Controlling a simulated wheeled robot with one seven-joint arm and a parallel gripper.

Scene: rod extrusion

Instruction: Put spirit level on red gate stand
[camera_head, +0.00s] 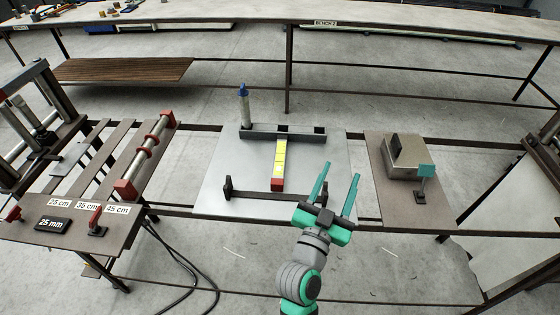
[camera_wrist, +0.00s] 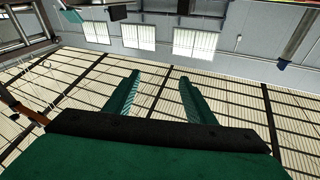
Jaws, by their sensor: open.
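A yellow bar (camera_head: 280,155), which looks like the spirit level, lies lengthwise on the pale plate in the middle of the bench. A red block (camera_head: 277,184) is at its near end. I cannot tell whether the block is part of the bar or a separate stand. Its far end meets a dark crossbar (camera_head: 283,132). On the left table a rod runs between red end blocks (camera_head: 125,190). My gripper (camera_head: 337,185) is open and empty, in front and right of the yellow bar. The wrist view shows its spread fingers (camera_wrist: 160,81) against roof panels and windows, with no task objects.
A blue-topped grey bottle (camera_head: 243,107) stands at the plate's far left. A low dark rail (camera_head: 262,195) crosses the near plate (camera_head: 216,172). A metal box (camera_head: 403,155) and small teal flag (camera_head: 426,171) stand on the right panel.

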